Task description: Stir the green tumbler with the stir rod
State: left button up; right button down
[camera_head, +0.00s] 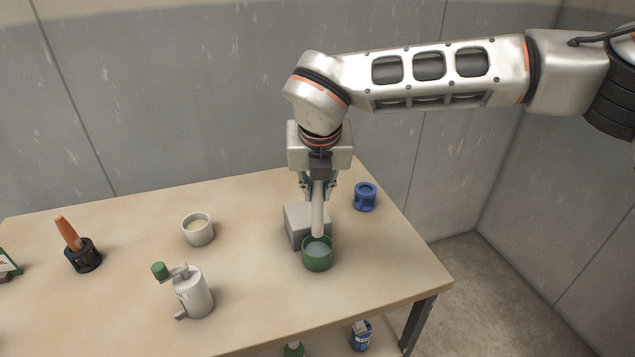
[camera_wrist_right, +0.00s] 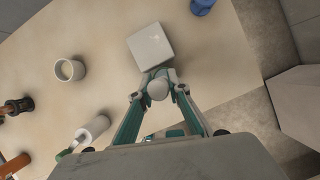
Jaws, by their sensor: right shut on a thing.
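The green tumbler (camera_head: 317,262) stands upright on the table near the right end, with a grey-blue fill showing in its mouth. My right gripper (camera_head: 318,187) points down above it and is shut on the pale stir rod (camera_head: 318,212). The rod hangs nearly upright, and its lower end overlaps the far side of the tumbler's mouth; I cannot tell whether it is inside or just above. In the right wrist view the rod (camera_wrist_right: 158,89) shows end-on between the fingertips (camera_wrist_right: 158,82). I cannot make out the tumbler there. My left gripper is not in view.
A grey block (camera_head: 295,227) stands close behind the tumbler. A blue holder (camera_head: 365,198) is to the right, a white cup (camera_head: 198,230) and a white cranked mill (camera_head: 193,295) to the left. A black holder (camera_head: 84,258) with an orange-handled tool is farther left. Bare table (camera_head: 250,280) lies between.

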aim_at(317, 215)
notch_tip(317, 215, down, 2)
jog(key=shift+f+b, duration=0.25)
jog(key=shift+b, duration=0.2)
notch_tip(317, 215, down, 2)
jog(key=shift+f+b, duration=0.1)
jog(key=shift+b, duration=0.4)
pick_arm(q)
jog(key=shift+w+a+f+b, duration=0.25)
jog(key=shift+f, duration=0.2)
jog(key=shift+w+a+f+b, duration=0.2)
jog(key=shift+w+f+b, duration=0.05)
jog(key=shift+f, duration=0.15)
pick_arm(e)
jog(key=shift+f, duration=1.1)
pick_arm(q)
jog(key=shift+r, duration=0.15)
